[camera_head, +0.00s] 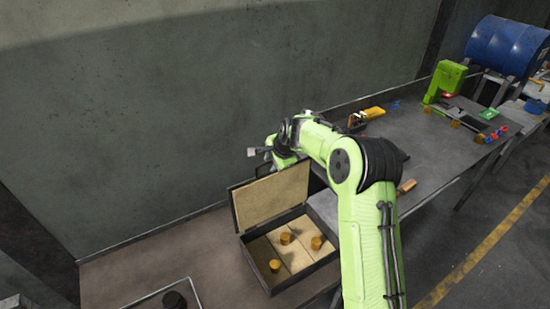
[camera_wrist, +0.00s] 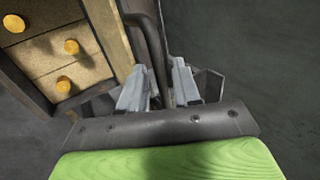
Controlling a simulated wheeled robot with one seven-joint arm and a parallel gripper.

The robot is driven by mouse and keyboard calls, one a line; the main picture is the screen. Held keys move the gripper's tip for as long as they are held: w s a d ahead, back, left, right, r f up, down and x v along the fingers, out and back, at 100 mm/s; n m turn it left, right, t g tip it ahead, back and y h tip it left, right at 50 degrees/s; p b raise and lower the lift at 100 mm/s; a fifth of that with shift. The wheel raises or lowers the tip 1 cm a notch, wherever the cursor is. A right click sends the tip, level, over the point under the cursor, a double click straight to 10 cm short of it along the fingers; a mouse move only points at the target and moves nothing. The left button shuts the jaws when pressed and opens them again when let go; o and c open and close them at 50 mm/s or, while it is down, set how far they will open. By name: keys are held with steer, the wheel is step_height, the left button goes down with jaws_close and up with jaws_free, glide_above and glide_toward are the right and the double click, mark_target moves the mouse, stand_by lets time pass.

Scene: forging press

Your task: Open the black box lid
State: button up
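The black box (camera_head: 318,268) has its lid (camera_head: 270,195) standing open, roughly upright at the back, with its tan inner face showing. Several orange-brown round pieces (camera_head: 285,238) stand on the tan bottom inside. My gripper (camera_head: 256,152) is above and behind the lid's top edge in the head view. In the wrist view, its two grey fingers (camera_wrist: 159,70) are apart, with a dark curved bar (camera_wrist: 155,30) passing between them beside the lid's edge (camera_wrist: 112,35). The bar looks like the lid's handle. Whether the fingers touch it is unclear.
A grey workbench (camera_head: 440,150) to the right holds a green device (camera_head: 446,80), a yellow tool (camera_head: 373,112) and small parts. A tray (camera_head: 160,298) with a dark round item is at lower left. The wall is close behind the box.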

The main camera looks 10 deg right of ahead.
steer(key=b+v, duration=0.1)
steer(key=v, duration=1.4)
steer(key=shift+r, duration=0.35)
steer(key=shift+s, duration=0.1)
steer(key=s+a+r+n+h+b, duration=0.1)
steer(key=s+n, duration=0.3)
steer(key=s, duration=0.6)
steer(key=s+a+r+n+h+b, duration=0.15)
steer(key=s+n, duration=0.35)
steer(key=s, duration=0.6)
steer(key=s+d+f+n+b, duration=0.1)
steer(key=s+f+n, duration=0.4)
steer(key=s, duration=0.9)
steer(key=shift+d+f, duration=0.75)
steer(key=shift+f, duration=0.1)
